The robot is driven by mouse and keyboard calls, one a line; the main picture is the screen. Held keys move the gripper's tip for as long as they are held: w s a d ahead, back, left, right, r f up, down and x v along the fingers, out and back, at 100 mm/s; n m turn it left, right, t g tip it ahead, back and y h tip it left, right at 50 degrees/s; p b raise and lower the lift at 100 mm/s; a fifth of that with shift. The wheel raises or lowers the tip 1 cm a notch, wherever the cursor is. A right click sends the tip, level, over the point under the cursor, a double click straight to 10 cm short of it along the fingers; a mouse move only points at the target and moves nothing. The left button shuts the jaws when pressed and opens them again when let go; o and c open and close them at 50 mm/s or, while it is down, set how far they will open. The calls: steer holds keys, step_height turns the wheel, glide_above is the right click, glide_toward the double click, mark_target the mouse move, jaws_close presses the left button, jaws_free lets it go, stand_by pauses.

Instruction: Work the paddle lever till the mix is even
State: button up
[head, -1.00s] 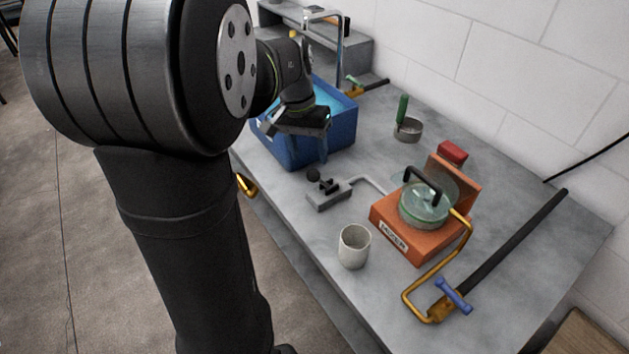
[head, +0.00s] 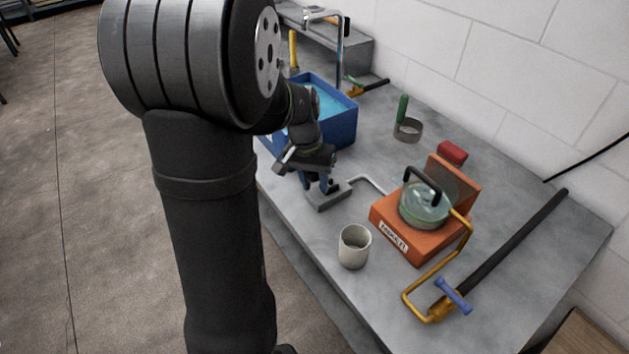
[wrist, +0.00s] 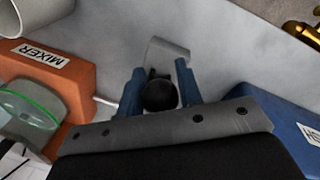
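The paddle lever is a small grey base (head: 328,199) with a black ball knob (wrist: 160,95), and a grey rod runs from it toward the orange mixer (head: 400,240). A clear, greenish round vessel (head: 424,208) with a black handle sits on the mixer; how even its contents are cannot be told. My gripper (head: 323,185) is down over the lever. In the wrist view its blue fingers (wrist: 158,80) stand apart on either side of the knob, with thin gaps showing. The knob is largely hidden by my gripper in the head view.
A pale cup (head: 354,247) stands just in front of the lever base. A blue tub of liquid (head: 340,125) is behind my gripper. A brass bent bar (head: 430,285) and dark rod lie at right.

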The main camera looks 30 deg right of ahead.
mark_target(330, 185)
jaws_close()
steer(key=shift+d+r, duration=0.1)
steer(key=shift+d, duration=0.05)
steer(key=d+y, duration=0.1)
steer(key=y, duration=0.1)
steer(key=d+r+y, duration=0.1)
steer(key=y, duration=0.1)
steer(key=shift+d+r+y, duration=0.15)
steer(key=shift+y, duration=0.25)
steer(key=d+y, duration=0.2)
steer(key=y, duration=0.1)
steer(key=shift+r+n, duration=0.15)
steer(key=shift+n, duration=0.15)
steer(key=shift+d+y, duration=0.4)
steer(key=shift+y, duration=0.35)
steer(key=shift+d+y, duration=0.35)
steer(key=shift+y, duration=0.4)
